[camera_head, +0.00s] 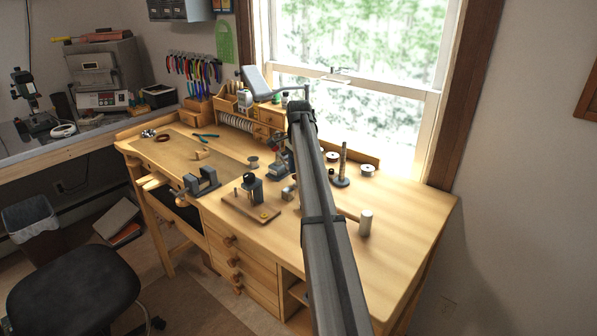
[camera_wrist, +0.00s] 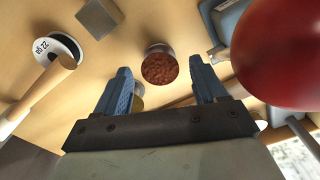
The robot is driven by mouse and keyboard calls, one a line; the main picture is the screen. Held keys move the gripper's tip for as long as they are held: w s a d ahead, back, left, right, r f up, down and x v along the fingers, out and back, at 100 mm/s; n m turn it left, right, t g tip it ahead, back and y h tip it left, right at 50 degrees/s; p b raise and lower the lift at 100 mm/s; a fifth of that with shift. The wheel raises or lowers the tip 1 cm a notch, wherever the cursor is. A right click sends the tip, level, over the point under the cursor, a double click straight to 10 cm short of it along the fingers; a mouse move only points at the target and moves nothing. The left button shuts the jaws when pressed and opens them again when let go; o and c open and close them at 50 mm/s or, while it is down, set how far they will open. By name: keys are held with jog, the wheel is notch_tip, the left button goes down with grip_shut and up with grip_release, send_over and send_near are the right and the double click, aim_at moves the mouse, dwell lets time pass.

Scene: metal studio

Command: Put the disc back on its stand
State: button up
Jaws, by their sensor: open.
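My gripper (camera_wrist: 161,66) is open, with two blue fingers and nothing between them. A round piece with a rough red-brown top and a pale metal rim (camera_wrist: 158,66) shows beyond the gap between the fingertips; I cannot tell whether it is the disc. In the head view my arm crosses the bench and hides the gripper. A wooden board (camera_head: 237,211) at the bench's front bears a dark upright piece (camera_head: 251,188) and a small brass-coloured round spot (camera_head: 264,215). I cannot tell for sure which thing is the disc's stand.
A white spool (camera_wrist: 62,44) and a wooden handle (camera_wrist: 38,92) lie left in the wrist view, near a grey metal block (camera_wrist: 99,17). A large red rounded thing (camera_wrist: 285,50) is close at right. A tapered mandrel (camera_head: 342,165) and metal cylinder (camera_head: 365,223) stand on the bench; its right end is clear.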

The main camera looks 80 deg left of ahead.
notch_tip(320, 180, up, 12)
jog(key=shift+r, duration=0.15)
dwell(0.5)
dwell(0.4)
